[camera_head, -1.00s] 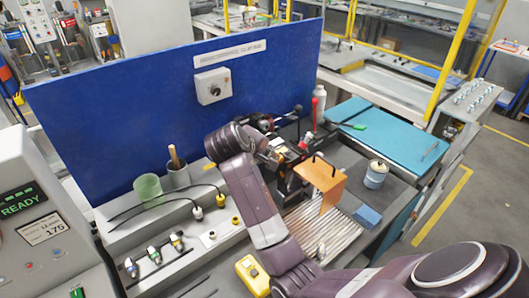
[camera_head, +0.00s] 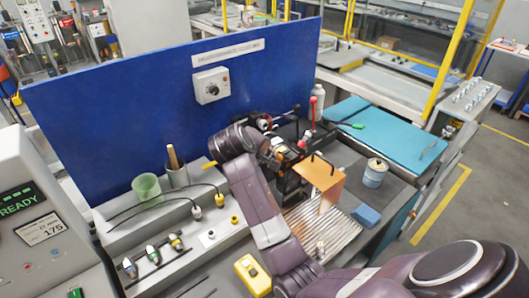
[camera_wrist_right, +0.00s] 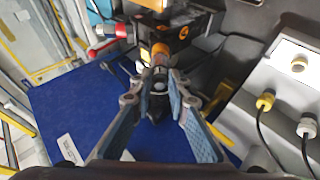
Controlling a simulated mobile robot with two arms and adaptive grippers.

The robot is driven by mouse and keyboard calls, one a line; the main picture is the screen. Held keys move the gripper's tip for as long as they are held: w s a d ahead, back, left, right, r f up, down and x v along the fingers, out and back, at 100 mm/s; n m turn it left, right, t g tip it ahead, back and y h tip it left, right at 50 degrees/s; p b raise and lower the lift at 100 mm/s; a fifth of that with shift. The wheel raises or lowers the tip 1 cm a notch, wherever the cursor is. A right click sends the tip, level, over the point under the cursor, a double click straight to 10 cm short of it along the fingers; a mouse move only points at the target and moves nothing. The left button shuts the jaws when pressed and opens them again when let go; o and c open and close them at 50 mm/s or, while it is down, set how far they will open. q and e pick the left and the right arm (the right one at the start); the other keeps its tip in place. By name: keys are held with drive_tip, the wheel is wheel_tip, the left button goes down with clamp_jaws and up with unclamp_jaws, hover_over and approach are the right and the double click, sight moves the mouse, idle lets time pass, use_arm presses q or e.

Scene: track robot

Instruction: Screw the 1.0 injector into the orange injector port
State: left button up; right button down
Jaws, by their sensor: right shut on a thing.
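My right gripper (camera_head: 277,152) reaches into the dark fixture (camera_head: 290,180) in the middle of the bench in the head view. In the right wrist view the gripper (camera_wrist_right: 159,92) has its blue-padded fingers closed around a small grey and dark injector (camera_wrist_right: 158,84). The injector's far end meets or sits right against an orange ring (camera_wrist_right: 160,50) below a black block with an orange mark (camera_wrist_right: 184,33). I cannot tell how deep it sits or read its label. My left gripper is not in view.
A blue panel (camera_head: 130,110) rises behind the bench. Cables lie on the grey block.

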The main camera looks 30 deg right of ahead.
drive_tip(key=shift+d+f, duration=0.25)
drive_tip(key=c, duration=1.8)
unclamp_jaws()
drive_tip(key=shift+o, duration=0.2)
drive_tip(key=v, duration=1.2)
drive_tip(key=shift+c, duration=0.4)
